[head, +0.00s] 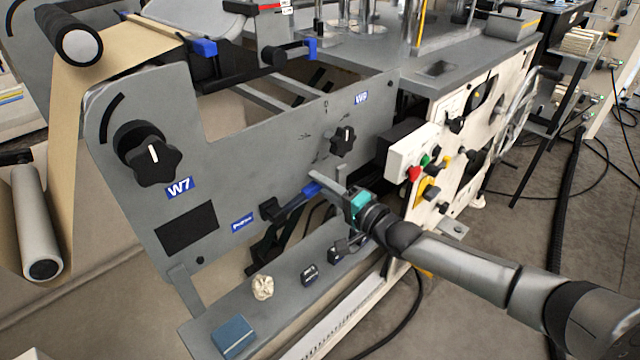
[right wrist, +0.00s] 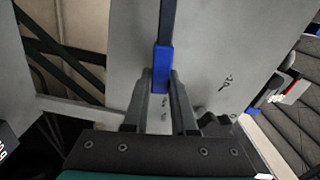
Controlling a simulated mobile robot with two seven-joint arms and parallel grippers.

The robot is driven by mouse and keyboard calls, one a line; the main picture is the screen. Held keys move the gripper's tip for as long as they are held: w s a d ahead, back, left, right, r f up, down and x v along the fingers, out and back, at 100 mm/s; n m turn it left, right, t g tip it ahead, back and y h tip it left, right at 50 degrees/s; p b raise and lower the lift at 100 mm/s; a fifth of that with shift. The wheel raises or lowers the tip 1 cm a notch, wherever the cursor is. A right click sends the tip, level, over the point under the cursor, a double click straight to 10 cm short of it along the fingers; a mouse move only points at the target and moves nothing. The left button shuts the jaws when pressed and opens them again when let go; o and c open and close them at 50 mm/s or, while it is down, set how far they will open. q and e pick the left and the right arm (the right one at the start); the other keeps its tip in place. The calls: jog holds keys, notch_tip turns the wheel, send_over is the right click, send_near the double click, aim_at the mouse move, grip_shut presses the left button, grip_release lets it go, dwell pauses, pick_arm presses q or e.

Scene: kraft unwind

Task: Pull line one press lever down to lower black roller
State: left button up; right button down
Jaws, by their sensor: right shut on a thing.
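The press lever (head: 290,200) with a blue grip sticks out from the grey machine side panel, below the W8 label. My right gripper (head: 319,182) is shut on its blue end. In the right wrist view the blue grip (right wrist: 163,66) stands between the two fingers (right wrist: 162,92), with the lever's shaft running up out of frame. Black parts (head: 268,248) show below the lever behind the panel's edge; I cannot tell if the black roller is among them. My left gripper is not in view.
Black star knobs (head: 152,155) (head: 343,139) stick out from the side panel (head: 240,170). A white control box (head: 411,152) with buttons stands close to my right forearm.

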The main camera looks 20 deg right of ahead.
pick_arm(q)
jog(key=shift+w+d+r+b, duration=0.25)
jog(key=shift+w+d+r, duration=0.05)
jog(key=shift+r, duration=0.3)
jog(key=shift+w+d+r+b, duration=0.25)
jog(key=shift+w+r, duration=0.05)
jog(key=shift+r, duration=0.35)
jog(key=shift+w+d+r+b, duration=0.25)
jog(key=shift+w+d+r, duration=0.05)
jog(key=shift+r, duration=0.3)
pick_arm(e)
jog(key=shift+d+f+m, duration=0.1)
jog(key=shift+f+m, duration=0.9)
jog(key=c, duration=0.7)
grip_release()
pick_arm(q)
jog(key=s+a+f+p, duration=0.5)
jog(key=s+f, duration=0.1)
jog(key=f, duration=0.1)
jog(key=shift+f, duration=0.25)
pick_arm(e)
jog(key=shift+v, duration=7.6)
